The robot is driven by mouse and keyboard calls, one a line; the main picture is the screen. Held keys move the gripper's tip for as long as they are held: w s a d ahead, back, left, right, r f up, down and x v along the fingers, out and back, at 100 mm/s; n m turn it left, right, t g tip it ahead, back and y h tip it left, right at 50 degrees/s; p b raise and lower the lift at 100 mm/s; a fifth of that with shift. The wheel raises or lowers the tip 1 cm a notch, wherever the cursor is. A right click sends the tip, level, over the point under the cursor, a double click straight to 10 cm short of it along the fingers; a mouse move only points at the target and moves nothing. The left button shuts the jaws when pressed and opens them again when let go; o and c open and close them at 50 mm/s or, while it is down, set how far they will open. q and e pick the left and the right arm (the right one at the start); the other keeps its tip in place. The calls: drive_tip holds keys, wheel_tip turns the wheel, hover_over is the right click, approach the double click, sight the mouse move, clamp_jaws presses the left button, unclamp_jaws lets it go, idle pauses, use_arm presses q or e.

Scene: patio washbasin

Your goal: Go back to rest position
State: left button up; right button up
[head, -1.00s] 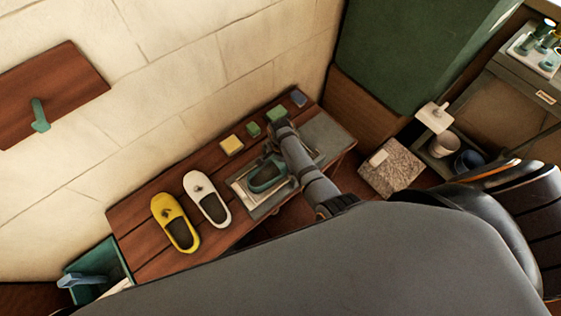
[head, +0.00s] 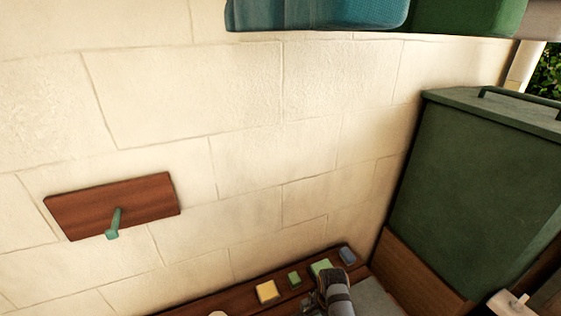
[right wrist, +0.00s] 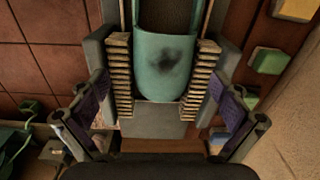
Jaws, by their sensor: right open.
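My right gripper (right wrist: 163,45) is open in the right wrist view, with a finger on each side of a teal shoe (right wrist: 165,68). The shoe's rounded end bears a dark smudge and lies between the ribbed finger pads. I cannot tell whether the pads touch it. In the head view only the wrist end of my right arm shows at the bottom edge, over the wooden bench (head: 232,299); the teal shoe is out of that view. My left gripper is in neither current view.
On the bench lie a yellow block (head: 267,291), two green blocks (head: 294,278) and a blue one (head: 347,256). Behind is a stone wall with a wooden board (head: 80,210) and teal peg (head: 114,222). A tall green cabinet (head: 480,180) stands right.

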drive_tip(key=s+d+r+n, duration=0.1)
drive_tip(key=s+d+n, duration=0.1)
drive_tip(key=s+d+r+n+t, duration=0.1)
drive_tip(key=s+d+n, duration=0.1)
drive_tip(key=s+d+r+n, duration=0.1)
drive_tip(key=s+d, duration=0.2)
drive_tip(key=shift+r+n+h, duration=0.4)
drive_tip(key=s+d+r+n+t, duration=0.2)
drive_tip(key=s+r+n, duration=0.5)
drive_tip(key=r+n, duration=0.15)
wheel_tip(320, 180, down, 24)
drive_tip(key=s+d, duration=0.2)
drive_tip(key=s+d+f+g, duration=0.1)
drive_tip(key=s+f+g, duration=0.1)
drive_tip(key=s+f, duration=1.6)
wheel_tip(320, 180, up, 13)
drive_tip(key=s+p, duration=0.1)
drive_tip(key=p, duration=1.2)
drive_tip(key=shift+d, duration=0.15)
